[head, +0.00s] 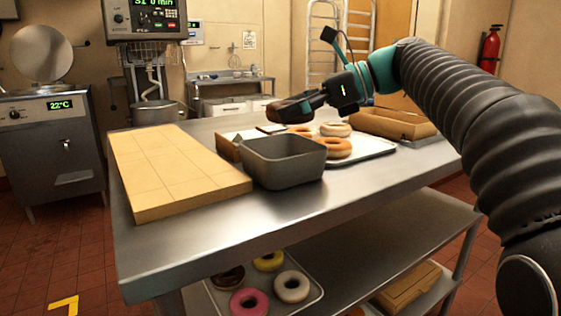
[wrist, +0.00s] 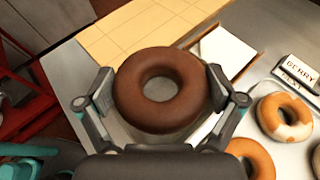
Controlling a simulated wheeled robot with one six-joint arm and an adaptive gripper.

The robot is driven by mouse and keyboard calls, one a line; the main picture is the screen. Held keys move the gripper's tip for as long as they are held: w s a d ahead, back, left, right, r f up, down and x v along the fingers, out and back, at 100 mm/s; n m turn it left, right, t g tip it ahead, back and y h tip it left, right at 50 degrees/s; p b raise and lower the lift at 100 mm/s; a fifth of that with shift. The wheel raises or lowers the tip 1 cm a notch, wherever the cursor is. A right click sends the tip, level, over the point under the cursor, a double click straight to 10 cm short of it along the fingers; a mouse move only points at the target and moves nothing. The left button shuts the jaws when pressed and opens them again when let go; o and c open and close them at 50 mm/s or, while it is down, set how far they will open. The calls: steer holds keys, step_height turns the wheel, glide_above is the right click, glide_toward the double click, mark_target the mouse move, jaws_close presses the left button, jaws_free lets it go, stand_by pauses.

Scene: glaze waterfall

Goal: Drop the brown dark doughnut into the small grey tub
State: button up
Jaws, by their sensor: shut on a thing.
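The dark brown doughnut (wrist: 131,96) is clamped across its outer edges between the two fingers of my gripper (wrist: 161,86) in the wrist view. In the head view my gripper (head: 308,102) holds the doughnut (head: 287,111) in the air, above the level of the small grey tub's rim. The small grey tub (head: 285,164) stands on the steel table near its front edge. I see no doughnut in the visible part of the tub; its floor is hidden in the head view. In the wrist view the doughnut and gripper cover most of the area below.
A pale tiled board (head: 170,170) lies left of the tub. Behind and right, a tray (head: 376,149) holds several doughnuts, with a cardboard box (head: 394,124) beyond. A small sign (wrist: 297,74) stands near them. More doughnuts lie on the lower shelf.

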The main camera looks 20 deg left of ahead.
step_height(320, 180, down, 4)
steer(key=shift+f+b, duration=0.15)
steer(key=shift+b, duration=0.6)
steer(key=shift+f+b, duration=0.55)
steer(key=shift+b, duration=0.25)
steer(key=o, duration=0.8)
steer(key=shift+r, duration=0.1)
steer(key=v, duration=1.2)
steer(key=shift+w, duration=0.1)
